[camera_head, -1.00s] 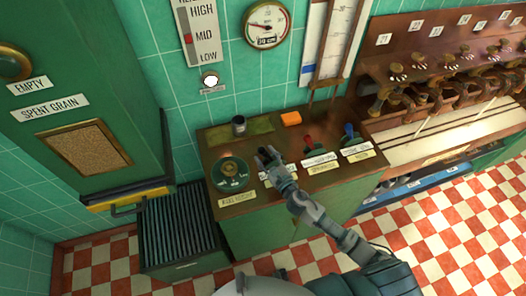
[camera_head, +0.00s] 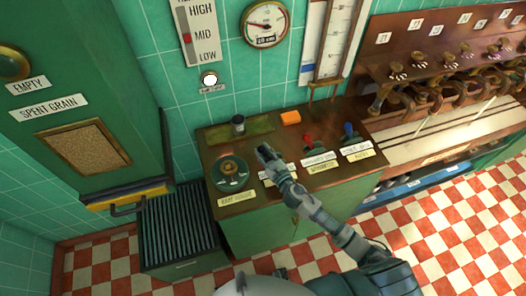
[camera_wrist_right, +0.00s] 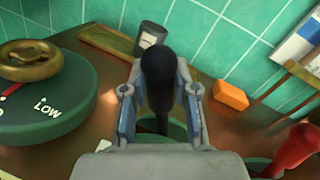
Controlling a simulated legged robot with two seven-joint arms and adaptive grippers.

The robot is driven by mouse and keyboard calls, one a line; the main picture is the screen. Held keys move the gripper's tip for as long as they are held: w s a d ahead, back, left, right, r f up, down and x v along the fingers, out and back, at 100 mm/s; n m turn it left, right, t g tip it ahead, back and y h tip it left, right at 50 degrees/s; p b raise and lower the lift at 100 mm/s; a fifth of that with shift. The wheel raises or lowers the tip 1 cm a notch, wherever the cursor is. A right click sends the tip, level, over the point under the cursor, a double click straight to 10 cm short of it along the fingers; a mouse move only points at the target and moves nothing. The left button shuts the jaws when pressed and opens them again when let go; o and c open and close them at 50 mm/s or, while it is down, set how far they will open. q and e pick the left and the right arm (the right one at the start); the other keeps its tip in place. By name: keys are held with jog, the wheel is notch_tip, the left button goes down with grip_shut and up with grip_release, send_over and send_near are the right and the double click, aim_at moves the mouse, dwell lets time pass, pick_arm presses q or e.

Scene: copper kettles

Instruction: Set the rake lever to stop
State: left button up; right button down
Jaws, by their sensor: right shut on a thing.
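The lever with the black knob (camera_wrist_right: 160,65) stands on the console between a round dial and the red lever. My right gripper (camera_head: 266,153) is on it; in the wrist view, the gripper's two fingers (camera_wrist_right: 158,100) are closed around the black lever, one on each side. The knob rises above the fingertips and the lever's lower part is partly hidden by the gripper. In the head view the gripper covers most of this lever and part of its label (camera_head: 280,170), whose words I cannot read. My left gripper is out of view.
On the console are a round dial with a brass knob (camera_head: 229,168), a red lever (camera_head: 308,142), a blue lever (camera_head: 348,131), an orange block (camera_head: 290,118) and a dark cup (camera_head: 238,123). A gauge (camera_head: 265,24) hangs on the wall behind.

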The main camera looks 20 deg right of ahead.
jog(key=shift+d+r+m, duration=0.1)
jog(key=shift+d+m, duration=0.25)
jog(key=shift+m, duration=0.15)
jog(key=shift+d+r+m+b, duration=0.1)
jog(key=shift+d+m+b, duration=0.35)
jog(key=shift+d+m, duration=0.05)
jog(key=d+m+t+b, duration=0.1)
jog(key=d+m, duration=0.1)
jog(key=shift+d+r+m, duration=0.1)
jog(key=shift+r+m, duration=0.1)
jog(key=shift+m, duration=0.2)
jog(key=shift+d+r, duration=0.15)
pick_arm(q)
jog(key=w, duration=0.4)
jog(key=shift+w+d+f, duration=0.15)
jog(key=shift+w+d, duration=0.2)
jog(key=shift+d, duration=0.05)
pick_arm(e)
jog(key=c, duration=0.9)
grip_release()
jog(key=shift+o, duration=0.2)
